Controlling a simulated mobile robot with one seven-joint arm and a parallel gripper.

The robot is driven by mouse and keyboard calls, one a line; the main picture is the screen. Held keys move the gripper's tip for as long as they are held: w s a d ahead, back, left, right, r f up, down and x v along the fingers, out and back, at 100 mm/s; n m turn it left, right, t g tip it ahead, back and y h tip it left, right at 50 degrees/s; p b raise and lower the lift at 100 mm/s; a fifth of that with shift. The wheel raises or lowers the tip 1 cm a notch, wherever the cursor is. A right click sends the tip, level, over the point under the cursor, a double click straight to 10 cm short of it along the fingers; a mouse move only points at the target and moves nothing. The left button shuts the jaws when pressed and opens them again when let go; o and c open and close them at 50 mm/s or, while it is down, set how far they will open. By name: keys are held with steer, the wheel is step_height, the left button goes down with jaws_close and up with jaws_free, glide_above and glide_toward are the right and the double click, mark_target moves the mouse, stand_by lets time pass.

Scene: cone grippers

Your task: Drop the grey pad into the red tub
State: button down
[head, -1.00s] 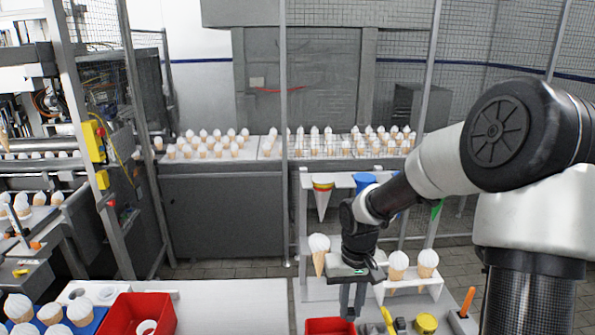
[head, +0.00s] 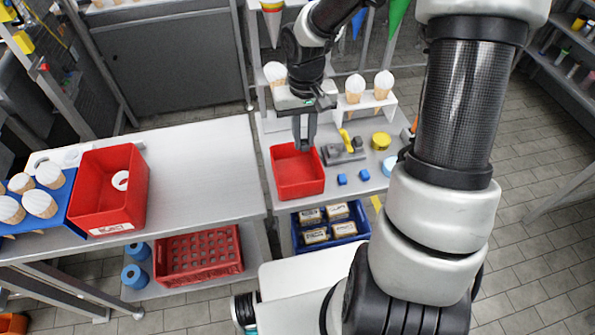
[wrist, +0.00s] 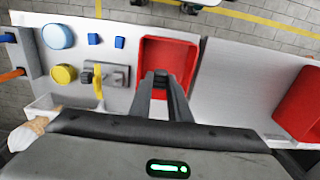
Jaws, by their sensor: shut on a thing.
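My gripper (head: 304,146) points down over the far edge of the red tub (head: 298,178) on the right-hand table. It is shut on a small dark grey piece, the grey pad (wrist: 160,79), which is mostly hidden between the fingers. In the wrist view, the fingertips (wrist: 160,76) overlap the near part of the red tub (wrist: 170,42). The tub is open-topped and its visible floor looks empty. I cannot tell how high the fingertips are above it.
A grey fixture with a yellow handle (head: 344,152), a yellow cylinder (head: 381,141) and blue cubes (head: 342,179) stand right of the tub. A cone rack (head: 372,104) stands behind. Another red bin (head: 110,187), holding a white ring, stands on the left table (head: 200,165).

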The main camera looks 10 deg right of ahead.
steer(key=f+b, duration=0.1)
steer(key=w+f+b, duration=0.1)
steer(key=b, duration=0.1)
steer(key=shift+d, duration=0.15)
steer(key=f+b, duration=0.3)
steer(key=f, duration=0.1)
steer(key=w+f+b, duration=0.1)
steer(key=b, duration=0.1)
steer(key=shift+f+b, duration=0.3)
steer(key=shift+f, duration=0.1)
steer(key=c, duration=1.6)
jaws_free()
